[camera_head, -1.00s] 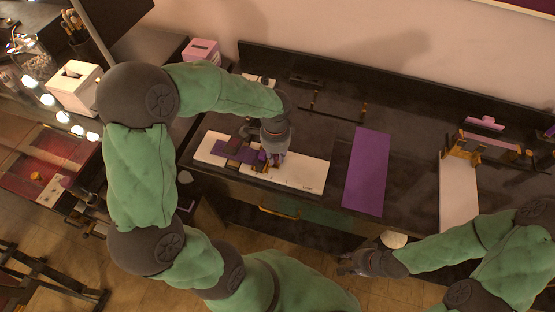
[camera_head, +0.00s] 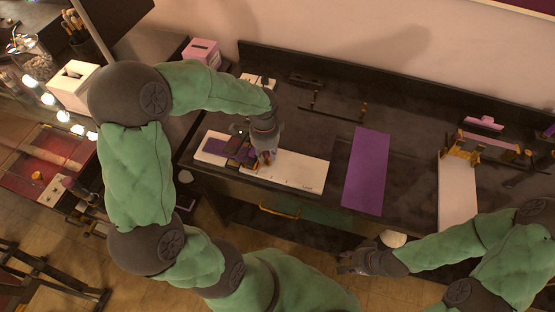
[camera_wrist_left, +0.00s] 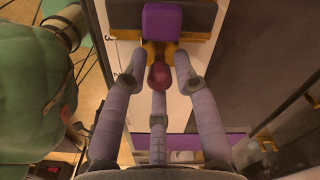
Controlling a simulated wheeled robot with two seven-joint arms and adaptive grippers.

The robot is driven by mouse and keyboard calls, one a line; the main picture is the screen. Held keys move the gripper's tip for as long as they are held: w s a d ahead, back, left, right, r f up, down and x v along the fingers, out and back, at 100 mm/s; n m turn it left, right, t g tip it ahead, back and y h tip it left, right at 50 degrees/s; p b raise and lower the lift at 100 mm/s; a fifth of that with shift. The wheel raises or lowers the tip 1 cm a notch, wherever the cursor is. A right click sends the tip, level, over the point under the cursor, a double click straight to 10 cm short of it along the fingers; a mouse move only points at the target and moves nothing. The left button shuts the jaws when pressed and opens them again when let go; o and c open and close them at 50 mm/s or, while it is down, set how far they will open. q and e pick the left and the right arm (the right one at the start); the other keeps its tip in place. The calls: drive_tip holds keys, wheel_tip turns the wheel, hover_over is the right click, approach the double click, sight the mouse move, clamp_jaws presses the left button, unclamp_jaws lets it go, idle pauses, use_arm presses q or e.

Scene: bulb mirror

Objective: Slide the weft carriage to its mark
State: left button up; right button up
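The weft carriage (camera_head: 240,148), dark and purple, sits on a long white board (camera_head: 290,172) on the dark counter. In the left wrist view its purple block (camera_wrist_left: 161,22) has a gold bracket and a reddish round knob (camera_wrist_left: 159,76). My left gripper (camera_head: 266,157) is at the carriage. In the left wrist view its fingers (camera_wrist_left: 159,70) are spread around the knob, with gaps at the sides. Small printed numbers show on the board; which one is the mark, I cannot tell. My right gripper (camera_head: 350,264) is low, in front of the counter, away from the carriage; its fingers are too small to judge.
A purple mat (camera_head: 366,170) lies right of the board. Further right is a white panel (camera_head: 458,190) with a wooden frame. A pink box (camera_head: 202,52) and a white tissue box (camera_head: 75,86) stand at the left. The counter behind the board holds thin racks.

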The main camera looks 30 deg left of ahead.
use_arm(q)
drive_tip(key=shift+o, duration=1.3)
wheel_tip(320, 180, up, 7)
drive_tip(key=p, duration=0.6)
